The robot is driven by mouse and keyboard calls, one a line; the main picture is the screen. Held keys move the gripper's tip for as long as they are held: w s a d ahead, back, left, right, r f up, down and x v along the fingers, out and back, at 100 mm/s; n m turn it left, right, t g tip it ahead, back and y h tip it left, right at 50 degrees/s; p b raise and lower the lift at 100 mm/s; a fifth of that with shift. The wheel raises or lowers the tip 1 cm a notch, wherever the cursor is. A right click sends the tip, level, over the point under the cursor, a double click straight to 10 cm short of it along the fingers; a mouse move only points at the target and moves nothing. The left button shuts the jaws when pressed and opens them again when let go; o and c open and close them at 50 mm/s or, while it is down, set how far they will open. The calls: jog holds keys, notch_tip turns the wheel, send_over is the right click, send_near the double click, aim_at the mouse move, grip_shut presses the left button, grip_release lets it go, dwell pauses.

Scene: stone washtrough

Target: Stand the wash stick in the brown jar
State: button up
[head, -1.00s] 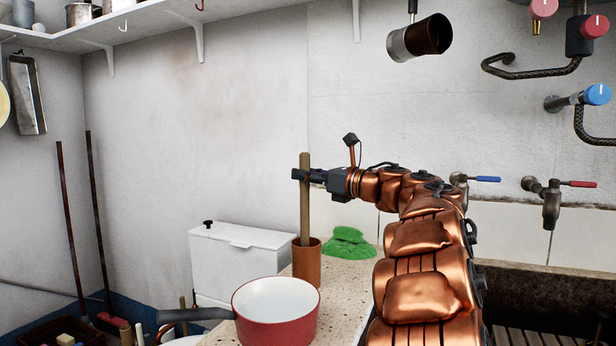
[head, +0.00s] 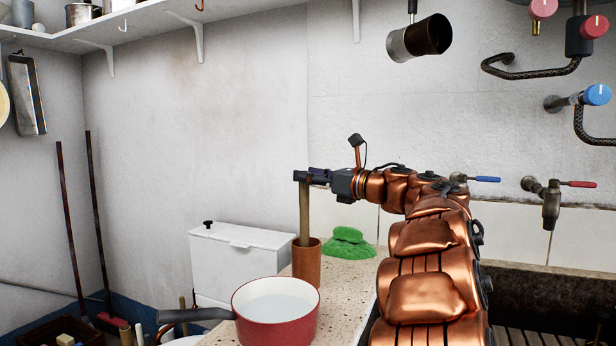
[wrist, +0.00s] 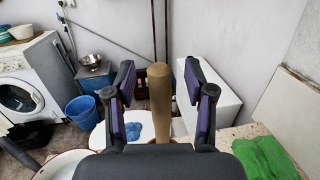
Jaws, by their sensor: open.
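The wash stick (head: 304,212) is a plain wooden rod standing nearly upright in the brown jar (head: 307,264), its lower end hidden inside. The jar stands on the speckled stone counter. My gripper (head: 304,177) is at the stick's top end, level with it, in the head view. In the wrist view my gripper (wrist: 158,92) is open, with its dark and purple fingers spread on either side of the stick (wrist: 159,100) and a gap showing on each side.
A red pan (head: 276,318) with pale liquid stands in front of the jar. A green cloth (head: 347,243) lies to the jar's right. A white lidded box (head: 240,265) is behind at left. Taps (head: 548,200) and a stone trough (head: 550,300) are at right.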

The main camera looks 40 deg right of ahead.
jog(key=v, duration=1)
jog(key=shift+s+d, duration=0.2)
jog(key=shift+s, duration=0.1)
jog(key=shift+w+r, duration=0.1)
jog(key=shift+r, duration=0.1)
